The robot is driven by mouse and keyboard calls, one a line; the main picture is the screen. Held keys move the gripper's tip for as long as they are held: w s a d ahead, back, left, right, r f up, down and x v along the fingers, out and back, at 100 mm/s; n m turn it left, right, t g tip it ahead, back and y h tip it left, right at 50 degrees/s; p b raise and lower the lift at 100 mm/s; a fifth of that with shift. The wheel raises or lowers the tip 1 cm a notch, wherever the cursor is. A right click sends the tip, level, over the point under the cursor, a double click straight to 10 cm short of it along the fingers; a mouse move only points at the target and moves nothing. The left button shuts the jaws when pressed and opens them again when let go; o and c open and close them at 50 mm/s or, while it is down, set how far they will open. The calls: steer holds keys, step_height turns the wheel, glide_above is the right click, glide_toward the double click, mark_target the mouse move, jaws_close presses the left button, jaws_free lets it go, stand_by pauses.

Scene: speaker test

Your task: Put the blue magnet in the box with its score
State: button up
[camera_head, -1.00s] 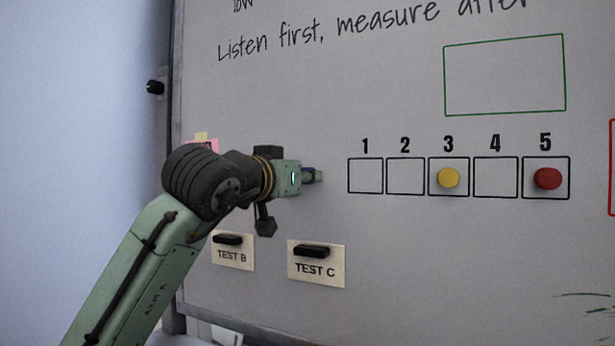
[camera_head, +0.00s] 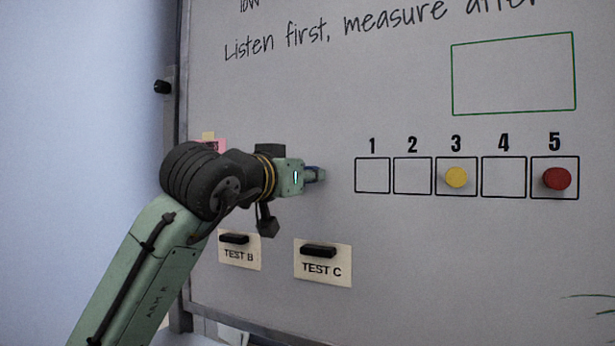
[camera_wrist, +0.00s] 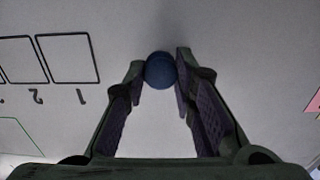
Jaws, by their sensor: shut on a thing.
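The blue magnet (camera_wrist: 160,71) is a round dark-blue piece between my fingertips in the wrist view. My gripper (camera_wrist: 159,80) is shut on it; it also shows in the head view (camera_head: 318,175), left of the row of numbered boxes. The magnet is mostly hidden there by the fingers. Box 1 (camera_head: 372,175), box 2 (camera_head: 412,176) and box 4 (camera_head: 503,177) are empty. Box 3 (camera_head: 442,190) holds a yellow magnet (camera_head: 456,177). Box 5 (camera_head: 538,193) holds a red magnet (camera_head: 557,179). No score for blue is readable here.
Below my gripper are the TEST B card (camera_head: 239,255) and the TEST C card (camera_head: 322,267), each under a black clip or magnet. A pink note (camera_head: 222,145) is partly behind my arm. An empty green outlined rectangle (camera_head: 513,112) sits above the boxes.

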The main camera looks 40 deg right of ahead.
steer(key=shift+s+a, duration=0.1)
steer(key=shift+a, duration=0.15)
steer(key=shift+b+v, duration=0.45)
steer(key=shift+v, duration=2.1)
steer(key=shift+a, duration=0.1)
